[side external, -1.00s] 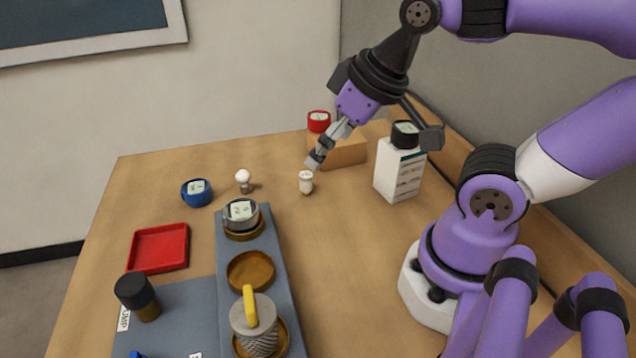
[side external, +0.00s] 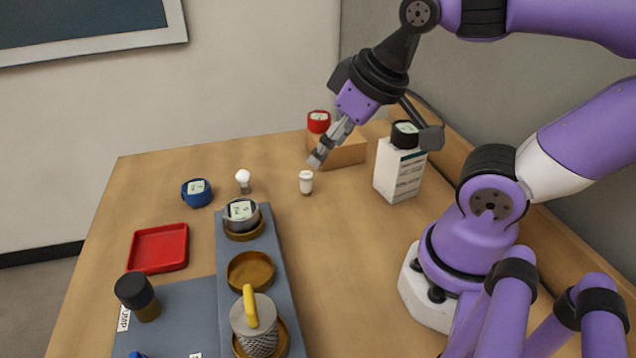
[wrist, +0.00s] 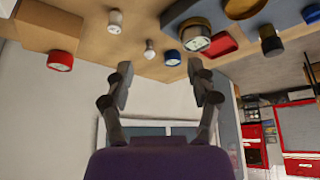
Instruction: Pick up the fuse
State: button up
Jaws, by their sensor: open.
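The fuse appears to be the small white cylinder (side external: 306,183) standing upright on the wooden table, between the light bulb and the cardboard box. In the wrist view it shows near the top edge (wrist: 115,22). My gripper (side external: 317,159) is just above and slightly right of it in the side view, apart from it. In the wrist view my gripper's fingers (wrist: 160,72) are spread with nothing between them.
A light bulb (side external: 243,179) and blue ring-shaped gauge (side external: 197,193) stand to the left. A cardboard box (side external: 345,152) with a red gauge (side external: 319,121) is behind; a white box (side external: 397,172) is right. A grey rack (side external: 281,248) and red tray (side external: 158,248) are nearer.

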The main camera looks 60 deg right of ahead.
jog(key=g, duration=0.5)
send_near(306, 174)
jog(key=shift+w+a+f, duration=0.25)
jog(key=shift+w+a, duration=0.1)
jog(key=shift+n+g, duration=0.3)
notch_tip(306, 174, down, 5)
jog(key=shift+d+r, duration=0.15)
notch_tip(306, 174, down, 6)
jog(key=shift+d+r, duration=0.1)
jog(key=shift+d, duration=0.05)
jog(key=c, duration=1)
